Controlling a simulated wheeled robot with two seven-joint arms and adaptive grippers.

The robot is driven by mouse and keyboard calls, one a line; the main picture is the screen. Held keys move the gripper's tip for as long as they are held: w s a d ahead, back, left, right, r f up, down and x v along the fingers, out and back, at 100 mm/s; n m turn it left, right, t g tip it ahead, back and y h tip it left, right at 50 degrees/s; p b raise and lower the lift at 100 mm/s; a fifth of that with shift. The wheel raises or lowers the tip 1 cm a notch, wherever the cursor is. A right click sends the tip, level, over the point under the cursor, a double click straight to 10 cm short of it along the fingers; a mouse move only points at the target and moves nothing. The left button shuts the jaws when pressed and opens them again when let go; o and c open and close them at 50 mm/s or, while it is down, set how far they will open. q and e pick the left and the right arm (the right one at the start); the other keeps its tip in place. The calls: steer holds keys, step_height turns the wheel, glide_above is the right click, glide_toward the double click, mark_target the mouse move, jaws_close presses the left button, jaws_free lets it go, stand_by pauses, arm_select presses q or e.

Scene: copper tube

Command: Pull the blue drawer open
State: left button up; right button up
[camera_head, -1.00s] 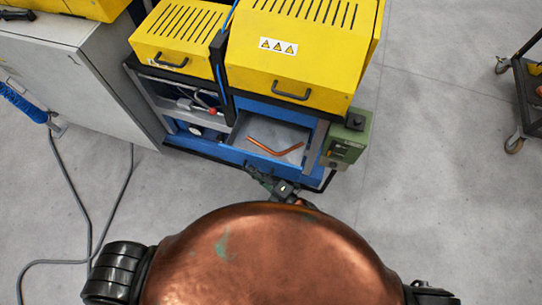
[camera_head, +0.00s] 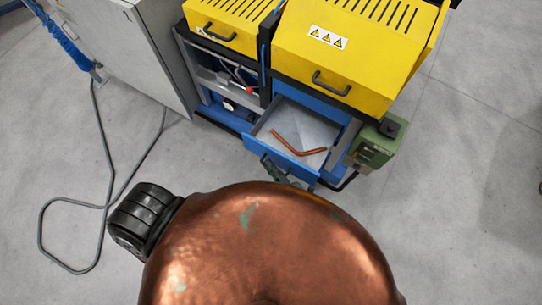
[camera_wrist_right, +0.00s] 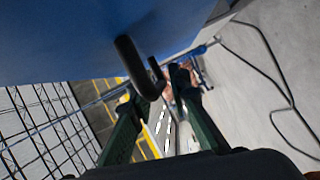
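The blue drawer (camera_head: 262,149) stands pulled out from the cabinet under the larger yellow cover. A bent copper tube (camera_head: 300,146) lies inside it. My right gripper (camera_head: 276,171) is at the outer side of the drawer front, partly hidden by the front and by my copper-coloured body. In the right wrist view, the blue drawer underside and front (camera_wrist_right: 60,40) fill the top left. The black handle (camera_wrist_right: 136,66) reaches down between the two fingers of my right gripper (camera_wrist_right: 158,95), which stand apart. Contact with the handle is unclear. My left gripper is not in view.
The blue and yellow cabinet (camera_head: 340,60) has a green control box (camera_head: 375,145) at its right. A grey cabinet (camera_head: 140,50) stands at left. A grey cable (camera_head: 75,203) loops over the floor. The floor to the right is clear.

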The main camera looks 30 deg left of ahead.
steer(key=shift+o, duration=0.8)
steer(key=shift+d, duration=0.1)
steer(key=v, duration=1.1)
steer(key=shift+s+d, duration=0.25)
steer(key=shift+d, duration=0.1)
